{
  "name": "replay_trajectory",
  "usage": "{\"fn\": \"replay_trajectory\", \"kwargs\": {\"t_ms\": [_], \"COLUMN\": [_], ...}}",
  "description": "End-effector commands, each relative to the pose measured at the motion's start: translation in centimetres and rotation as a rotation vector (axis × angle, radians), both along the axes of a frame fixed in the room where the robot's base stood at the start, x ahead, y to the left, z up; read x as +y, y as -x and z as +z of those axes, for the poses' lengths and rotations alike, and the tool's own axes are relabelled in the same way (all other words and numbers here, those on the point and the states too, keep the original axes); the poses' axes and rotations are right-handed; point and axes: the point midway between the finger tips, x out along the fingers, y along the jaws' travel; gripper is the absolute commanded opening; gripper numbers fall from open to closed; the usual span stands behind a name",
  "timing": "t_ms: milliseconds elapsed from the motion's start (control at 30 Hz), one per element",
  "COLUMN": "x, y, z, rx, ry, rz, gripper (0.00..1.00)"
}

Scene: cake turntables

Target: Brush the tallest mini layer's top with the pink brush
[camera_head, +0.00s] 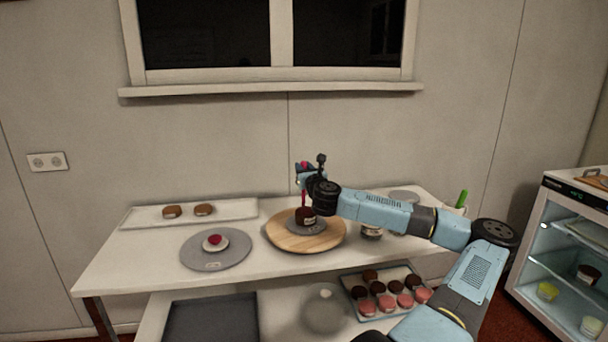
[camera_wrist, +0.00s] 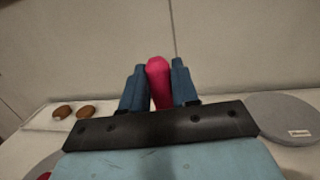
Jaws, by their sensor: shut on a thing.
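My gripper (camera_head: 306,176) is shut on the pink brush (camera_wrist: 158,84), whose handle shows between the two blue fingers in the wrist view. In the head view the brush (camera_head: 303,198) hangs down over a dark brown mini layer (camera_head: 306,216). Whether its bristles touch the top I cannot tell. That layer sits on a grey disc on a wooden turntable (camera_head: 280,240). A pale, low mini layer with a red top (camera_head: 215,243) sits on a grey turntable (camera_head: 202,262) to the left. Another layer (camera_head: 372,232) is partly hidden behind my arm.
A white tray (camera_head: 235,211) with two brown cakes (camera_head: 204,209) lies at the back left. A lower shelf holds a dark tray (camera_head: 210,320) and a tray of several brown and pink cakes (camera_head: 388,291). A glass-fronted fridge (camera_head: 575,268) stands at right.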

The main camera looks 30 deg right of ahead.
Motion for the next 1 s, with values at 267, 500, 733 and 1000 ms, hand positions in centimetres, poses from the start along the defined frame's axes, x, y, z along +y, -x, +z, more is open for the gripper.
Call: {"fn": "replay_trajectory", "kwargs": {"t_ms": [267, 500, 733, 1000], "x": [0.0, 0.0, 0.0, 0.0], "y": [0.0, 0.0, 0.0, 0.0], "z": [2.8, 4.8, 5.2, 5.2], "rx": [-0.001, -0.001, 0.001, 0.001], "ry": [0.002, 0.001, 0.0, 0.0], "rz": [0.0, 0.0, 0.0, 0.0], "gripper": [0.0, 0.0, 0.0, 0.0]}}
